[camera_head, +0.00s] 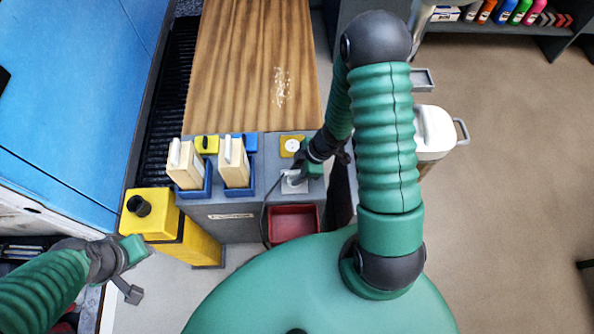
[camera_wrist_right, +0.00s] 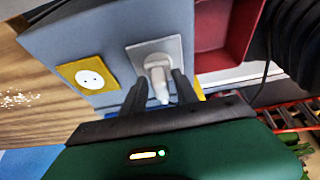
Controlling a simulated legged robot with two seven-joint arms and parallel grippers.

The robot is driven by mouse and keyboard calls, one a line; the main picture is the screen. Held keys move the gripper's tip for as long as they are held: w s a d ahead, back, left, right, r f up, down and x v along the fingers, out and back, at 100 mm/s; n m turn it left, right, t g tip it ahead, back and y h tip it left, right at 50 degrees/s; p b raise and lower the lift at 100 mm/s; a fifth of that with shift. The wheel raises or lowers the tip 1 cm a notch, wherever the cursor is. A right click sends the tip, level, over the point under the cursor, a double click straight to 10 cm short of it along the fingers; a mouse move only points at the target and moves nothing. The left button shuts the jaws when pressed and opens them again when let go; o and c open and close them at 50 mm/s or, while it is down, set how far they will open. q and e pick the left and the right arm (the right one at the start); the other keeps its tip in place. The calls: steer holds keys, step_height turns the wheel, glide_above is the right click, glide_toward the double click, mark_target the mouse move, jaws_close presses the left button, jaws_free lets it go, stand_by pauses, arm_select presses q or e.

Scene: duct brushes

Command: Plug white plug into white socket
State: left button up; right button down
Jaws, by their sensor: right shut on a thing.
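The white plug (camera_wrist_right: 159,84) is held between the two dark fingers of my right gripper (camera_wrist_right: 158,92) in the right wrist view. It lies in front of the white socket plate (camera_wrist_right: 139,51), its front end over the plate's middle. The contact there is hidden, so I cannot tell how deep it sits. In the head view my right gripper (camera_head: 298,177) is at the white socket plate (camera_head: 296,188) on the grey box, and the plug is mostly hidden. My left gripper (camera_head: 127,280) hangs at the lower left, away from the box; its finger opening is unclear.
A yellow plate with a round white socket (camera_wrist_right: 91,79) is beside the white one. A red bin (camera_head: 293,222) is fixed below. Cream bottles (camera_head: 186,165) in blue holders and a yellow container (camera_head: 152,215) stand to the left. A dark cable (camera_head: 265,215) hangs by the bin.

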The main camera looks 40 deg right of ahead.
steer(key=shift+f+b, duration=0.35)
steer(key=shift+f, duration=0.15)
steer(key=c, duration=0.9)
jaws_free()
steer(key=shift+o, duration=0.2)
steer(key=p+v, duration=0.8)
steer(key=v, duration=0.8)
steer(key=shift+d+r, duration=0.15)
steer(key=shift+r, duration=0.15)
